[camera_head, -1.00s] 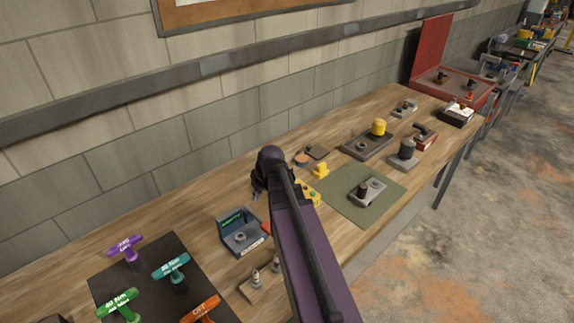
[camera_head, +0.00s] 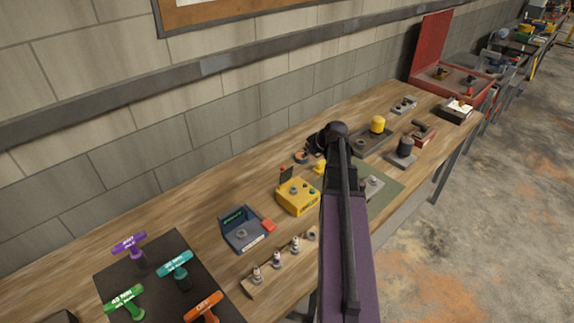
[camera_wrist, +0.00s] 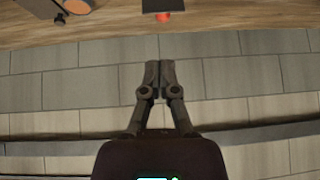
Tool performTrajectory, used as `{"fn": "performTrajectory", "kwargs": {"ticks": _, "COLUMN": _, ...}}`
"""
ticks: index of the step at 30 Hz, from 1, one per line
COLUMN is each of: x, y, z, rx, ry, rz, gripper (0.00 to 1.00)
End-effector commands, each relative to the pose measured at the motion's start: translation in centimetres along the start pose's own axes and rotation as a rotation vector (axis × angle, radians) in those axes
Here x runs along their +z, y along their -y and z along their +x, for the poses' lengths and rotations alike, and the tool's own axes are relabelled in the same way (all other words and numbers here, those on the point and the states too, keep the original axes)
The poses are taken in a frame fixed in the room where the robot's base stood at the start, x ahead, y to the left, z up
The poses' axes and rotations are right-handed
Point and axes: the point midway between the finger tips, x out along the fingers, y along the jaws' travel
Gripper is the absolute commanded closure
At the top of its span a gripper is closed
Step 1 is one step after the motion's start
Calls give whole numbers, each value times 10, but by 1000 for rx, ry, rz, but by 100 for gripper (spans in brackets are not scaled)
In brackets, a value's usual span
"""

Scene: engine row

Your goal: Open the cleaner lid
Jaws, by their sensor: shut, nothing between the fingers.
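No label reading cleaner is legible. A yellow box (camera_head: 297,197) with knobs on top, which may be the cleaner, stands mid-bench. My gripper (camera_head: 316,143) is over the back of the bench near the wall, right of the yellow box. In the wrist view my gripper (camera_wrist: 159,72) has its fingers together and empty, apart from the plate.
An orange-topped disc (camera_head: 301,157) and a small yellow part (camera_head: 319,168) lie close to my gripper. A blue box (camera_head: 243,232), a plug rack (camera_head: 277,262) and T-handles (camera_head: 175,266) stand left. The block wall (camera_wrist: 220,85) is close behind.

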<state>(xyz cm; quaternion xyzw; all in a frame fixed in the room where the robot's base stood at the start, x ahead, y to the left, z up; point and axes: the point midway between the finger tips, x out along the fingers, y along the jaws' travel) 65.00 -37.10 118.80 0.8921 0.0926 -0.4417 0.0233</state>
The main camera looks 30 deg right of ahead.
Motion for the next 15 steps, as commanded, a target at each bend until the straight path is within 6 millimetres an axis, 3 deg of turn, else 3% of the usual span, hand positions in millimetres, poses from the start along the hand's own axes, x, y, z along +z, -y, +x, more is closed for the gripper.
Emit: {"fn": "performTrajectory", "kwargs": {"ticks": 15, "x": 2, "y": -1, "z": 9, "rx": 0, "ry": 1, "rz": 1, "gripper": 100}}
